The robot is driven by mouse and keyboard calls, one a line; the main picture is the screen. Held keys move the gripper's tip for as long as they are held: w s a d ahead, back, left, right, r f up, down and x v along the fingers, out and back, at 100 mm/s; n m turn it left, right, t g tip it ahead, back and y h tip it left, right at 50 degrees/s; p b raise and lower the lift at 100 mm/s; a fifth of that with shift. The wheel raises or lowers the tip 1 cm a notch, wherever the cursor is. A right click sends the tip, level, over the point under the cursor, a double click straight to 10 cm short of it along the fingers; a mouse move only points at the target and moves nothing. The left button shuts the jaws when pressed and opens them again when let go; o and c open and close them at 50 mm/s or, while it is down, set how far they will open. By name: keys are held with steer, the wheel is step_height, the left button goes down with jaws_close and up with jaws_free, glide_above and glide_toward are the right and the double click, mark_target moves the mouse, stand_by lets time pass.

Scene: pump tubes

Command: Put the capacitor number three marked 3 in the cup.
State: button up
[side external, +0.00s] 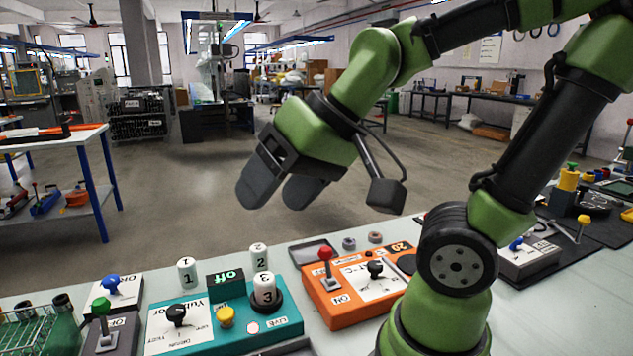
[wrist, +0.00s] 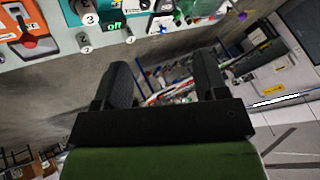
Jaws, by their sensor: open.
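The capacitor marked 3 (side external: 264,287) is a white upright cylinder seated in a round black holder on the teal box (side external: 270,327). It also shows near the top of the wrist view (wrist: 89,18). My gripper (side external: 281,192) is open and empty, in the air above and behind the boxes, well apart from the capacitor. Its two dark fingers also show spread in the wrist view (wrist: 164,72). White cylinders marked 1 (side external: 187,273) and 2 (side external: 260,257) stand behind the teal box. I cannot clearly identify a cup in either view.
An orange box (side external: 345,306) with a red-knobbed lever stands right of the teal box. A small grey tray (side external: 313,250) lies behind it. A green rack with dark tubes (side external: 40,328) is at the left. The air around my gripper is clear.

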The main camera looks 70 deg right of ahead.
steer(key=s, duration=0.2)
steer(key=s+r, duration=0.1)
steer(key=s, duration=0.1)
steer(key=shift+s+d+r, duration=0.15)
steer(key=shift+s+d, duration=0.05)
stand_by(2.0)
